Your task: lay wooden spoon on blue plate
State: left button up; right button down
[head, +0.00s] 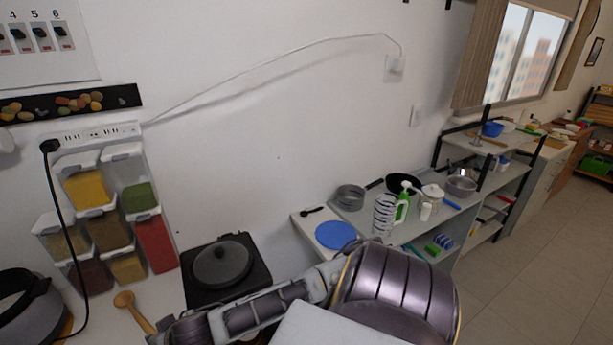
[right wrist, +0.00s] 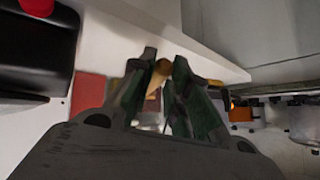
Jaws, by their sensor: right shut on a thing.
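The wooden spoon (head: 125,302) is at the lower left of the head view, its bowl over the white counter beside the spice dispensers. My right gripper (head: 160,335) is at the bottom edge there, at the spoon's handle. In the right wrist view, my right gripper (right wrist: 163,66) is shut on the wooden spoon (right wrist: 159,74), a piece of which shows between the two fingers. I cannot tell whether the spoon touches the counter. The blue plate (head: 336,236) lies flat and empty on a white surface, right of the stove. My left gripper is not in view.
A lidded pan (head: 222,264) sits on the black stove between spoon and plate. Spice dispensers (head: 106,217) stand against the wall at left. A small black spoon (head: 311,211) lies behind the plate. A striped glass (head: 384,214) and a green bottle (head: 403,203) stand to its right.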

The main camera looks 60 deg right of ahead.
aim_at(336, 234)
jog(key=k+j+z, duration=0.25)
jog(key=k, duration=0.15)
jog(key=k+j+z, duration=0.2)
jog(key=k, duration=0.2)
jog(key=l+z, duration=0.2)
jog(key=z, duration=0.25)
jog(key=i+l+z, duration=0.15)
jog(key=l+z, duration=0.15)
jog(key=z, duration=0.15)
jog(key=i+l+z, duration=0.2)
jog(key=z, duration=0.25)
jog(key=l, duration=0.1)
